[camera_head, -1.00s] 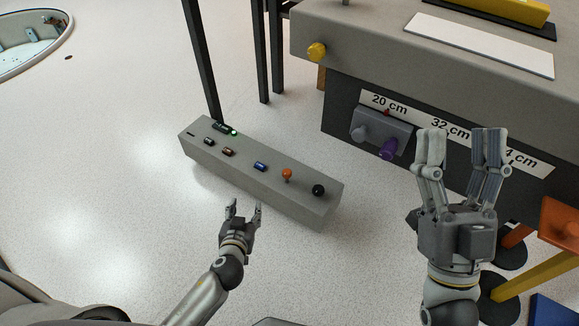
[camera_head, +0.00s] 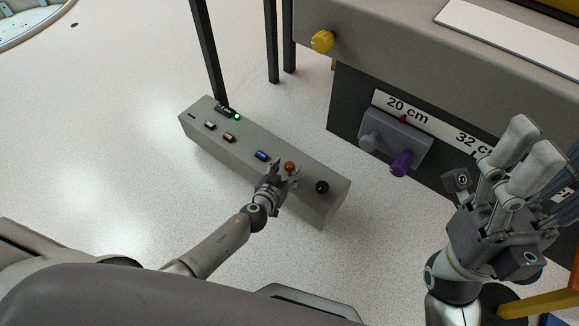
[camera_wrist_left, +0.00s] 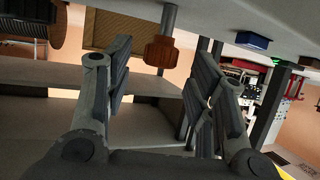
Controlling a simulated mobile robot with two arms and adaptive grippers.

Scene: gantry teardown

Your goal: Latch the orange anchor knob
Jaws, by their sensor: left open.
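The orange anchor knob (camera_head: 289,165) stands on top of a long grey beam (camera_head: 316,205) on the floor. In the left wrist view the orange knob (camera_wrist_left: 162,50) shows between and beyond my open finger pads, with a gap on both sides. My left gripper (camera_head: 285,172) is open at the beam's near edge, its fingers around or just short of the knob; I cannot tell which. No contact shows. My right gripper (camera_head: 545,160) is raised at the right, its fingers apart and nothing in them.
A black knob (camera_head: 322,187) and a blue piece (camera_head: 262,155) flank the orange knob. Other small pieces and a green light (camera_head: 237,116) lie farther left on the beam. A grey bench with a yellow knob (camera_head: 322,41) and purple knob (camera_head: 402,163) stands behind right.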

